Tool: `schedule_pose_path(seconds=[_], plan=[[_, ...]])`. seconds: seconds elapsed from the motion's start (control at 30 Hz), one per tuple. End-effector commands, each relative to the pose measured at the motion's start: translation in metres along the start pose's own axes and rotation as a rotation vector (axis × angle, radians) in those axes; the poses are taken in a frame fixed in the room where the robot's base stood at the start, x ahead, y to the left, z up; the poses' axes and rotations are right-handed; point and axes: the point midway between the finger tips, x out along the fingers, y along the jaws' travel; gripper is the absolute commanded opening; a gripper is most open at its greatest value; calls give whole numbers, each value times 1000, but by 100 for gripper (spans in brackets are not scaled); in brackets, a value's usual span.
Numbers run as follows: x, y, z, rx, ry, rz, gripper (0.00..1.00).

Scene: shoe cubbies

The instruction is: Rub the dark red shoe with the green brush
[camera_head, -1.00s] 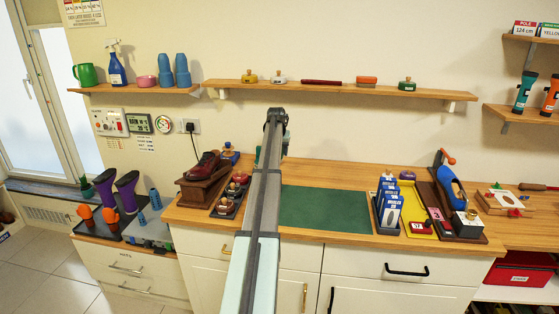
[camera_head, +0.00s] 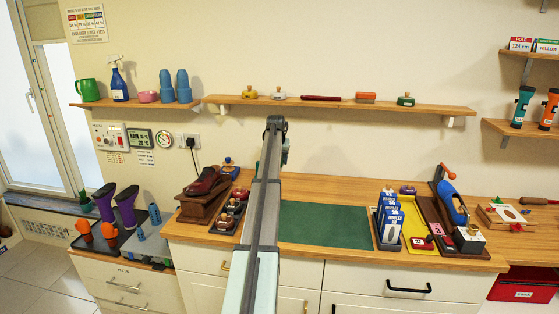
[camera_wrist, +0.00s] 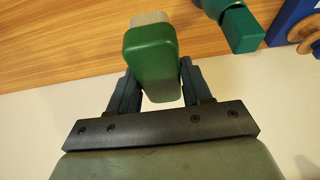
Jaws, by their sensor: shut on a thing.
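The dark red shoe (camera_head: 203,181) sits on a wooden stand (camera_head: 193,208) at the left end of the counter, left of my arm. In the wrist view my gripper (camera_wrist: 158,78) is shut on the green brush (camera_wrist: 150,60). The brush's green body lies between the two fingers, and a pale end (camera_wrist: 150,19) shows beyond it. The shoe is not seen in the wrist view.
A dark tray of small tins (camera_head: 228,214) stands just right of the shoe stand. A green mat (camera_head: 325,226) lies right of my arm, with blue-and-white boxes (camera_head: 389,218) beyond it. A wall shelf (camera_head: 340,104) runs above. Another green object (camera_wrist: 242,30) shows in the wrist view.

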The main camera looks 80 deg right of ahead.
Motion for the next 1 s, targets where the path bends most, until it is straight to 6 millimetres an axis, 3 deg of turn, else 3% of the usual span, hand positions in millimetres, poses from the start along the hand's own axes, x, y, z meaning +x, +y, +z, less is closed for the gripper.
schedule_pose_path(seconds=[0.27, 0.67, 1.0], plan=[[-37, -42, 15, 60, 2, 25, 24], [-88, -152, 71, 274, 2, 114, 24], [-149, -247, 137, 513, 2, 212, 24]])
